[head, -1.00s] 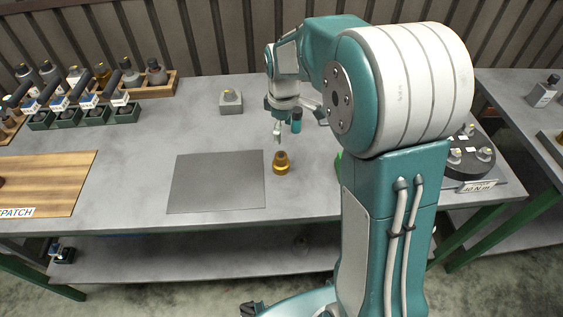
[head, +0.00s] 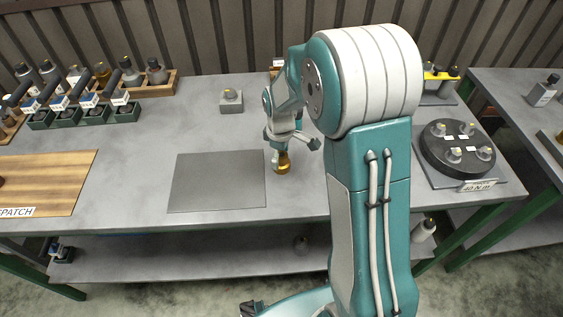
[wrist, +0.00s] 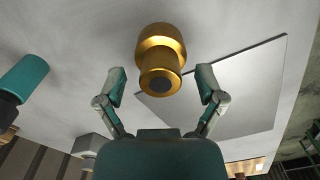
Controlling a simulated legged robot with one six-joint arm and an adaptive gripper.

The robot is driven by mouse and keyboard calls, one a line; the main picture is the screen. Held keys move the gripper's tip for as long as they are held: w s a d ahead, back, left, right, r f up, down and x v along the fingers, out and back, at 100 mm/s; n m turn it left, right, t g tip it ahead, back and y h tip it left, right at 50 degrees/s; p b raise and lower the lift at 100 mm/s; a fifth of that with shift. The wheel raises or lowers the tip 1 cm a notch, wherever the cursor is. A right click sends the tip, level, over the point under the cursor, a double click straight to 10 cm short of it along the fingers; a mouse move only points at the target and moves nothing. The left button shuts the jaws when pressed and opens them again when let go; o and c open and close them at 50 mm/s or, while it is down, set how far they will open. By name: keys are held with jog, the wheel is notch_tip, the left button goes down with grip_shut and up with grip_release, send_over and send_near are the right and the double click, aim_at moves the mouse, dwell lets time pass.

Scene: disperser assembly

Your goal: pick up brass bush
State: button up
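The brass bush (head: 284,168) stands on the grey table just right of the flat grey mat. In the wrist view the gold-coloured bush (wrist: 160,52) has a wide body and a narrower neck with a dark round end facing my camera. My gripper (wrist: 161,82) is open, with one finger on each side of the bush's line. The bush appears just beyond the fingertips, and no finger visibly touches it. In the head view my gripper (head: 280,154) is right above and at the bush, and partly hides its upper part.
The flat grey mat (head: 215,182) lies left of the bush. A teal and black cylinder (wrist: 22,78) is at the left in the wrist view. A grey block (head: 231,102) stands further back. A round dark fixture (head: 458,150) is at the right.

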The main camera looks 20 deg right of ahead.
grip_shut()
jog(key=shift+r, duration=0.1)
